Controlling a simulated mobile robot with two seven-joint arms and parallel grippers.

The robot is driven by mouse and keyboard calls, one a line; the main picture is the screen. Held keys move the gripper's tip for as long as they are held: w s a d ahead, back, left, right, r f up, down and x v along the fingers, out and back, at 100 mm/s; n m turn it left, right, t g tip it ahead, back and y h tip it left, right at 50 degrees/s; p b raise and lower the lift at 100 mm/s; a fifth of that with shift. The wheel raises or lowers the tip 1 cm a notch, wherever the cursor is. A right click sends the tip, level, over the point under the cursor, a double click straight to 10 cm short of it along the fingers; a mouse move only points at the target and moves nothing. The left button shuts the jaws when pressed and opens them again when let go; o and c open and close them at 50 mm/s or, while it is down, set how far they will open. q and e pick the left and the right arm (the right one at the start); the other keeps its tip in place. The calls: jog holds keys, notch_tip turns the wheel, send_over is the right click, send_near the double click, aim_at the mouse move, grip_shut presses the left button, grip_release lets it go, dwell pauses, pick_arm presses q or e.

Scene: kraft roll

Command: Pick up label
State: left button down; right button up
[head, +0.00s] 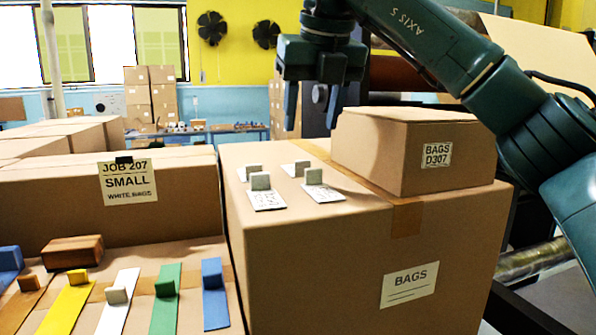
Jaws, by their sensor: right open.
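Small white labels with grey blocks standing on them lie on top of a large carton (300,255). The front left label (267,200) and the front right label (323,193) show printed marks. The back left label (245,176) and back right label (290,170) are partly hidden by their blocks. My right gripper (312,108) hangs above the carton, fingers pointing down, open and empty. It appears above and behind the labels, apart from them. My left gripper is not in view.
A smaller carton marked BAGS D307 (405,150) stands on the large carton, right of the labels. At left, a lower surface holds coloured strips (165,305) and a brown block (73,251). A carton marked JOB 207 (60,200) stands behind them.

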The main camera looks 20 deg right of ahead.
aim_at(301, 174)
jog(key=x, duration=0.7)
jog(key=shift+a+f+p, duration=0.15)
jog(key=shift+f+p, duration=0.1)
jog(key=shift+p, duration=0.1)
jog(key=shift+c, duration=0.2)
jog(key=c, duration=1)
jog(key=shift+r, duration=0.1)
